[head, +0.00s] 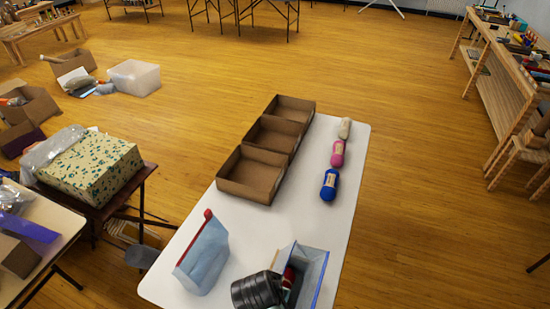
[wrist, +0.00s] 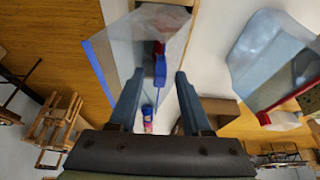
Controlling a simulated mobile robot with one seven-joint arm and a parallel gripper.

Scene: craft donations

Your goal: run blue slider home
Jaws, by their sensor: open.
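A clear bag (wrist: 118,48) stands open in front of my gripper in the wrist view, with a blue strip (wrist: 96,70) along its left edge. A blue slider (wrist: 160,68) shows between my fingertips, with a thin blue line running below it. My gripper (wrist: 159,80) is open, one finger on each side of the slider; I cannot tell whether either touches it. In the head view my dark gripper covers part of this blue-edged bag (head: 313,268) at the table's near end. Something red shows beside the slider.
A second bag (head: 203,257) with a red strip and red slider stands to the left; it fills the wrist view's right side (wrist: 268,50). Three open cardboard boxes (head: 252,175) line the white table (head: 300,215). Blue (head: 329,185), pink (head: 337,154) and beige yarn lie right of them.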

